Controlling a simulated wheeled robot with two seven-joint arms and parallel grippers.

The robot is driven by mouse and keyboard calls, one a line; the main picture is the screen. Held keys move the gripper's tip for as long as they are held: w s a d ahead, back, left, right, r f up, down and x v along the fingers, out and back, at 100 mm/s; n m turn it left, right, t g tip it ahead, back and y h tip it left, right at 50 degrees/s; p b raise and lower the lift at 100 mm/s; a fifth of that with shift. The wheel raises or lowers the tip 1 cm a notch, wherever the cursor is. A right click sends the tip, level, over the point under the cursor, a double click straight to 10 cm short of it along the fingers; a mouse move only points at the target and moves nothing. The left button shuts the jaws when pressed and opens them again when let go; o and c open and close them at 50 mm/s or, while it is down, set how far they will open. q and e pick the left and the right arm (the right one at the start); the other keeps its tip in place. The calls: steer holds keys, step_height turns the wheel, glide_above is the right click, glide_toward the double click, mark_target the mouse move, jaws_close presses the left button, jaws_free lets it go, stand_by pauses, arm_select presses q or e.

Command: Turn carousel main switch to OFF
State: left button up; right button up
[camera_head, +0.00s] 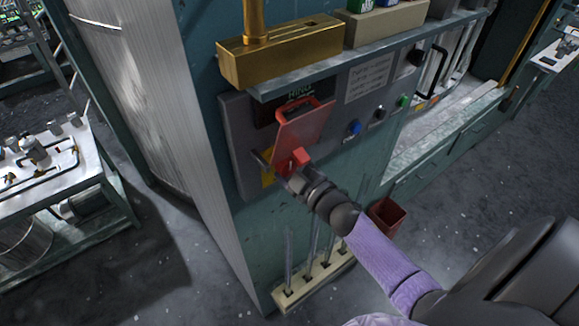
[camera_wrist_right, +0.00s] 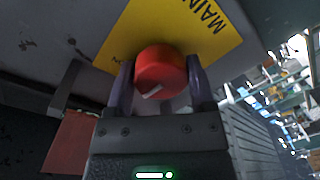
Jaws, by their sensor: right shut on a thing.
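The carousel main switch is a red round knob (camera_wrist_right: 160,68) on a yellow plate (camera_wrist_right: 205,25) with dark lettering that reads in part "MAIN". My right gripper (camera_wrist_right: 160,92) has its two fingers on either side of the knob and is shut on it. A pale mark shows on the knob's lower edge in the wrist view. In the head view, my right gripper (camera_head: 292,170) reaches the grey control panel (camera_head: 240,125) at the red knob (camera_head: 300,157). Any position labels are hidden or unreadable. My left gripper is not in view.
A red flat piece (camera_head: 305,124) sits just above the knob. A blue button (camera_head: 355,127) and a green button (camera_head: 403,101) are to the right. A shelf with a brass block (camera_head: 280,62) overhangs the panel. A rack with rods (camera_head: 315,283) stands below.

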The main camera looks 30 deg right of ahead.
steer(key=n, duration=0.5)
steer(key=shift+b, duration=0.4)
steer(key=shift+n+h+b, duration=0.4)
steer(key=shift+n, duration=1.9)
steer(key=o, duration=1.2)
steer(key=s, duration=0.3)
steer(key=s+b, duration=0.1)
steer(key=s, duration=0.6)
steer(key=shift+d+r, duration=0.3)
steer(key=shift+d, duration=0.05)
